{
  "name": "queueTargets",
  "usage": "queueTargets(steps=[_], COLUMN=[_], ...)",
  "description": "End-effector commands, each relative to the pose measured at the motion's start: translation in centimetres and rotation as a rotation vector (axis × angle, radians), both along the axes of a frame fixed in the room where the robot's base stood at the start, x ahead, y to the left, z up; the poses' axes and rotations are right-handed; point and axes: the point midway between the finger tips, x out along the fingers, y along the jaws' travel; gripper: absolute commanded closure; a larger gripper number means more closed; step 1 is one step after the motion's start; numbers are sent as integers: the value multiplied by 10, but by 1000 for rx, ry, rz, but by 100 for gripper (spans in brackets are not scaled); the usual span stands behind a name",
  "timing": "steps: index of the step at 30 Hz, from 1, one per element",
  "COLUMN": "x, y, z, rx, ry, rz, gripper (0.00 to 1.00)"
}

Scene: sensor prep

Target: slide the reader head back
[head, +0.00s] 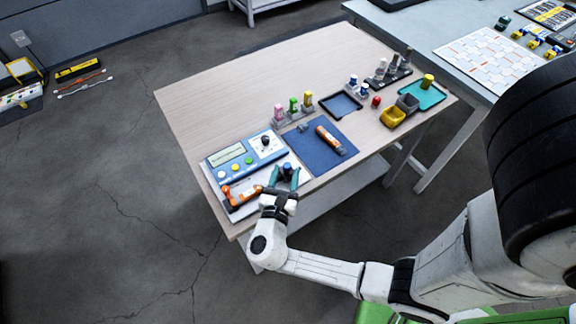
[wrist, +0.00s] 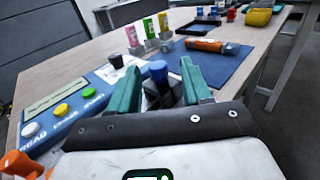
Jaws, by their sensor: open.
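The reader (head: 243,157) is a blue and white panel with a screen and coloured buttons at the table's near left. It also shows at left in the wrist view (wrist: 62,108). A dark piece with a blue round top (head: 287,168), which looks like the reader head, stands at the panel's right near corner. In the wrist view the blue top (wrist: 158,70) shows between my fingers. My gripper (head: 285,176) is open, with one teal finger on each side of this piece. I cannot tell whether the fingers touch it. Its lower part is partly hidden by my gripper.
An orange tool (head: 238,197) lies just left of my gripper. Another orange tool (head: 330,139) lies on the blue mat (head: 305,149) to the right. Coloured bottles (head: 293,104) stand in a rack behind. The far left tabletop (head: 215,95) is clear.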

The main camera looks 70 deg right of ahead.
Motion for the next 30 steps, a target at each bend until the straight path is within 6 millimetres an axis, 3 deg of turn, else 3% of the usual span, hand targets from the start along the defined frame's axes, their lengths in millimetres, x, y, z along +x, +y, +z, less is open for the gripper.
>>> queueTargets(steps=[6, 12, 30], x=[-8, -12, -14], y=[41, 62, 66], z=[-2, -1, 0], rx=[1, 1, 1], ry=[-1, 1, 1], rz=[1, -1, -3], gripper=[52, 52, 52])
